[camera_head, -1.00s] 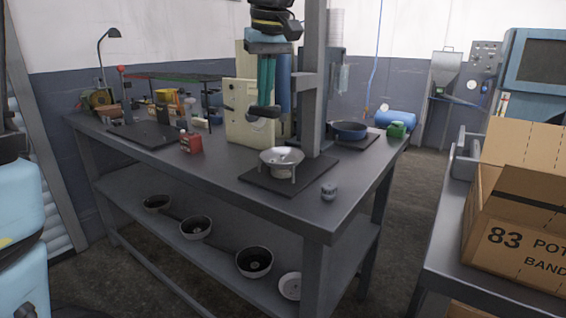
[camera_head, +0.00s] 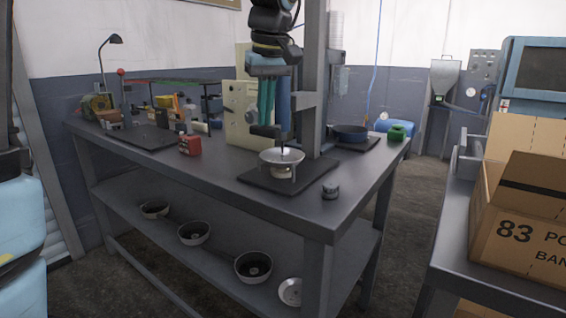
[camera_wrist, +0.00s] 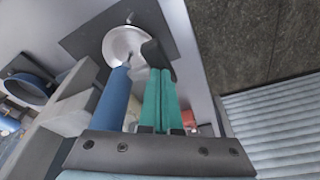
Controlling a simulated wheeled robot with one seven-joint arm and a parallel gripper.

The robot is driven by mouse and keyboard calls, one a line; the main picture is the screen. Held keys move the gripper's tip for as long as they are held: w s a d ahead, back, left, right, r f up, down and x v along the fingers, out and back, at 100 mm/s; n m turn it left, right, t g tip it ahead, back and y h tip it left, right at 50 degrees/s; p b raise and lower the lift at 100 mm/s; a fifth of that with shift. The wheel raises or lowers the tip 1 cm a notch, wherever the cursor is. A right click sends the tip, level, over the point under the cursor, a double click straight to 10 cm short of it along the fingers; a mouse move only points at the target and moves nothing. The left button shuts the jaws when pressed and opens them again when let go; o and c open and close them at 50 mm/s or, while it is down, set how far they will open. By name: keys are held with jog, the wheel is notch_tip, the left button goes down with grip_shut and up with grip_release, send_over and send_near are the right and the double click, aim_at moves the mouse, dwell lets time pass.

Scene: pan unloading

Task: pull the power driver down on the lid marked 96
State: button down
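The power driver (camera_head: 283,100) is a blue upright cylinder beside the grey post, with a dark handle (camera_head: 264,131) at its lower end. It also shows in the wrist view (camera_wrist: 113,98). My gripper (camera_head: 265,125) has teal fingers pointing down; in the wrist view (camera_wrist: 158,72) they are close together on the dark handle. The silvery lid (camera_head: 281,156) sits below the driver on a dark mat (camera_head: 255,176). A thin tip from the driver reaches down to the lid's middle; I cannot tell if they touch. No 96 is readable.
The grey post (camera_head: 313,90) stands just right of the driver. A blue pan (camera_head: 350,132) is behind it, a small grey part (camera_head: 331,191) on the front of the bench. A red box (camera_head: 190,145) lies left. Several pans rest on the shelf below.

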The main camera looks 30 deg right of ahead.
jog(key=shift+f, duration=0.9)
dwell(1.7)
jog(key=shift+r+p, duration=0.2)
jog(key=shift+p, duration=0.25)
jog(key=w+p+v, duration=0.3)
jog(key=p+v, duration=0.8)
jog(key=v, duration=0.2)
jog(key=w+r+p+v, duration=0.1)
jog(key=w+p+v, duration=0.2)
jog(key=p+v, duration=0.7)
jog(key=shift+p+v, duration=0.35)
jog(key=shift+v, duration=1.25)
jog(key=shift+w, duration=0.15)
dwell(0.6)
